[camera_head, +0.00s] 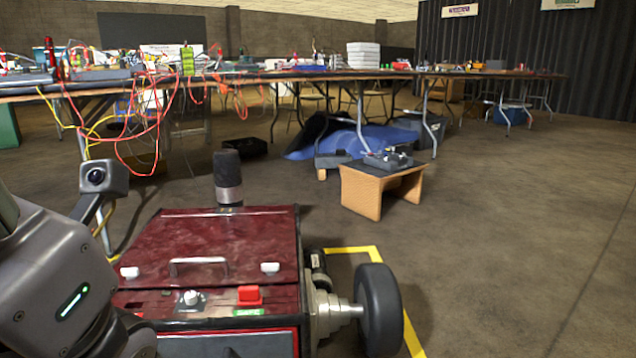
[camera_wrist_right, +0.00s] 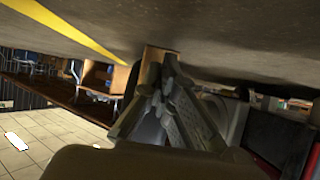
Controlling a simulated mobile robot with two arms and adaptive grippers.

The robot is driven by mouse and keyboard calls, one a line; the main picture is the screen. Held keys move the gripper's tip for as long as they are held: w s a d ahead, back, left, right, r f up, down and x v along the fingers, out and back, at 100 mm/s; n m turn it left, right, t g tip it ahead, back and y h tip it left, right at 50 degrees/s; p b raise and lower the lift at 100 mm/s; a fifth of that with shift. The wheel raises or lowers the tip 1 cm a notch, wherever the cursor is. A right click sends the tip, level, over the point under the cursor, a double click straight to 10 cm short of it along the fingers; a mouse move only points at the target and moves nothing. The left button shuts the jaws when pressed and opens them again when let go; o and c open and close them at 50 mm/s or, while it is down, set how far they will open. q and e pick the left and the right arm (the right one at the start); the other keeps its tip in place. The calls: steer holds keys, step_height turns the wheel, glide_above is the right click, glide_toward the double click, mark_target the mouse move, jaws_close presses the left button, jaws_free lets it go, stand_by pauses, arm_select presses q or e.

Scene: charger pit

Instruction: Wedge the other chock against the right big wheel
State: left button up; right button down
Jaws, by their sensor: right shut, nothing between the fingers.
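The right big wheel (camera_head: 380,310) is a dark tyre on the right side of the dark red robot (camera_head: 225,245) in the head view. A tan wooden block (camera_wrist_right: 158,54), which looks like a chock, lies on the floor at the top of the tilted right wrist view. A dark edge beside it may be the tyre; I cannot tell whether they touch. My right gripper (camera_wrist_right: 168,88) is shut and empty, its fingertips close to the block. My left arm fills the lower left of the head view, with its gripper out of sight.
Yellow floor tape (camera_head: 410,335) runs beside the wheel. A small wooden stand (camera_head: 382,188) with parts on it is behind, before long cluttered tables (camera_head: 300,75). Red and yellow cables hang at the left. Floor on the right is clear.

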steer(key=shift+w+a, duration=0.1)
steer(key=shift+w, duration=0.9)
stand_by(0.3)
steer(key=shift+p+v, duration=0.75)
steer(key=p+v, duration=0.4)
steer(key=shift+r, duration=0.2)
steer(key=shift+s+f, duration=0.1)
steer(key=shift+s, duration=0.05)
